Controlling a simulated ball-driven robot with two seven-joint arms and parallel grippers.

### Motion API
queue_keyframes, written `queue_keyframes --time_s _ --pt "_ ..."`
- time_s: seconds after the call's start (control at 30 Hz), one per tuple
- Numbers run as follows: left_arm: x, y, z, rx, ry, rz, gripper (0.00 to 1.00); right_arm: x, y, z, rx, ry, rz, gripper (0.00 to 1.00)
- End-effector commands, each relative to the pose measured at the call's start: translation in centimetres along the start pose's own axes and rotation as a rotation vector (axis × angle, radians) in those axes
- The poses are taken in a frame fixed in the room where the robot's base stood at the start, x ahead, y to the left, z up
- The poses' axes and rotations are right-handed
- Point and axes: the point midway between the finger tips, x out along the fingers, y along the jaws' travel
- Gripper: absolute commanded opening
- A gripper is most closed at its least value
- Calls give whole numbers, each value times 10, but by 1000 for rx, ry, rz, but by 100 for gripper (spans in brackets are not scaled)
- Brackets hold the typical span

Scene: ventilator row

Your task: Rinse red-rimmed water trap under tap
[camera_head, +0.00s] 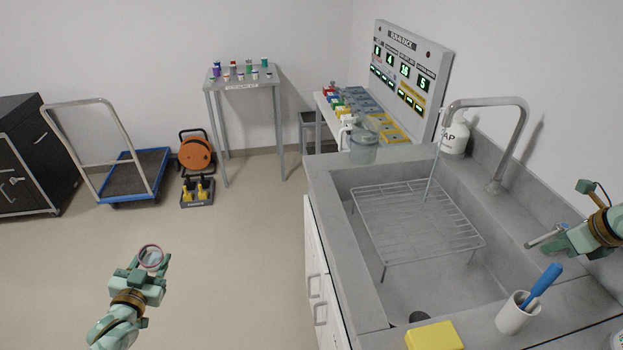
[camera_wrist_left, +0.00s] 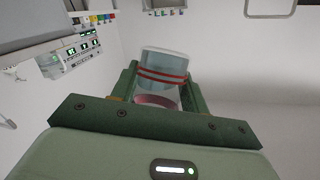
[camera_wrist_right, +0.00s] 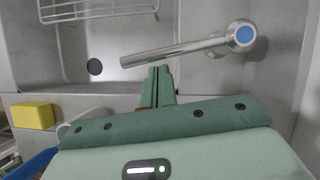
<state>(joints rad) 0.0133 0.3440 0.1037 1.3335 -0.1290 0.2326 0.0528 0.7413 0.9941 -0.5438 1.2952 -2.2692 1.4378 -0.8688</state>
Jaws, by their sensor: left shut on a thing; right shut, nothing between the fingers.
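The water trap (camera_head: 151,257) is a small clear cup with a red rim. My left gripper (camera_head: 148,268) is shut on it, over the floor left of the sink. In the left wrist view the trap (camera_wrist_left: 163,68) shows red bands between the fingers. The tap (camera_head: 494,150) arches over the sink (camera_head: 400,290); a thin pale vertical line hangs below its spout, and I cannot tell if it is water. My right gripper (camera_head: 563,243) is shut and empty beside the tap lever (camera_head: 545,236). In the right wrist view the blue-capped lever (camera_wrist_right: 185,49) lies just beyond the fingertips.
A wire rack (camera_head: 420,222) stands in the sink. A yellow sponge (camera_head: 433,336) and a white cup (camera_head: 515,314) with a blue-handled brush are on the front counter. A clear jug (camera_head: 363,149) and soap bottle (camera_head: 455,138) stand behind. The floor around my left gripper is clear.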

Motion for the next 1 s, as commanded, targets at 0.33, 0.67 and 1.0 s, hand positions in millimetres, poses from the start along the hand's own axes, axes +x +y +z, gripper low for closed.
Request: queue_keyframes --time_s 0.33,0.67,1.0 --pt "0 0 -2 0 1 0 22 1 1 5 -2 -1 0 0" --pt "0 -1 -3 0 2 -1 22 10 5 22 -1 -1 0 0" --pt "0 -2 -5 0 3 -1 22 9 5 17 -1 0 0 0"
